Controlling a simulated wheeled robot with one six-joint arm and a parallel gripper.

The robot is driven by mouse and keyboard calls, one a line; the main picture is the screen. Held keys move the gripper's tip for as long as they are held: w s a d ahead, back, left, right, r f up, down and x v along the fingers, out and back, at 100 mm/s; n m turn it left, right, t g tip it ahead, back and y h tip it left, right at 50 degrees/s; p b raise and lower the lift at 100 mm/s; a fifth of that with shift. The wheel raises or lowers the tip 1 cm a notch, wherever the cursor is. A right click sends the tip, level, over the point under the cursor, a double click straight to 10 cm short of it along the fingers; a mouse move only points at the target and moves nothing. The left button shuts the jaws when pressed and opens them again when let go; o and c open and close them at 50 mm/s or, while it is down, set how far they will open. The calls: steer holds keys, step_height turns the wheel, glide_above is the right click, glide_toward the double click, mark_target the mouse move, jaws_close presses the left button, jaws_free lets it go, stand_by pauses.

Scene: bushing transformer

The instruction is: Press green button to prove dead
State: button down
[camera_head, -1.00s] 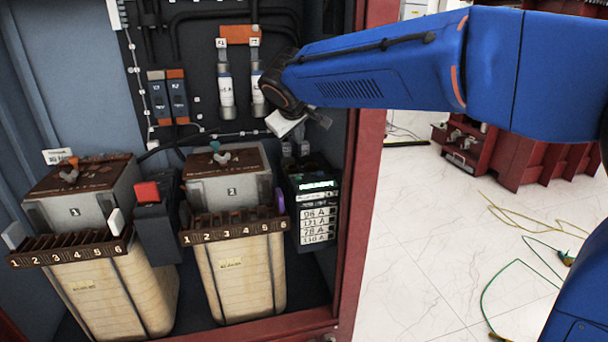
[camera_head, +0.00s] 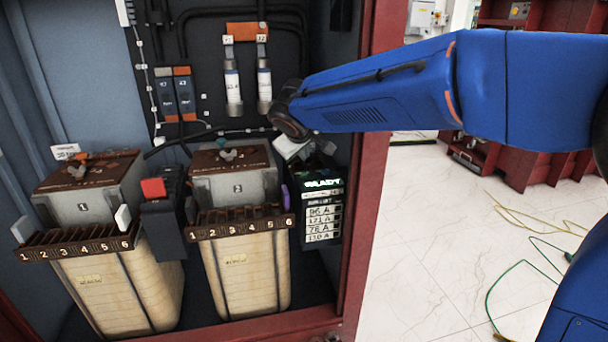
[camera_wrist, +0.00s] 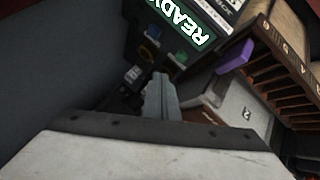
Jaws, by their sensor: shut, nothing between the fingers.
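A black control unit (camera_head: 321,205) with a lit screen and several current labels stands at the right of the cabinet. In the wrist view its screen reads READY (camera_wrist: 184,20). My gripper (camera_wrist: 159,82) is shut and empty. In the head view my gripper (camera_head: 300,150) is above the unit, and the buttons cannot be made out.
Two transformers stand left of the unit; the nearer one (camera_head: 240,255) has a numbered terminal rail and a purple clip (camera_wrist: 232,57). A red-topped switch (camera_head: 153,188) sits between them. The red cabinet frame (camera_head: 366,180) rises close on the right.

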steer(key=shift+f, duration=1.35)
steer(key=shift+f, duration=0.85)
stand_by(1.9)
steer(key=shift+r, duration=0.9)
steer(key=shift+r, duration=0.15)
steer(key=shift+r, duration=2.35)
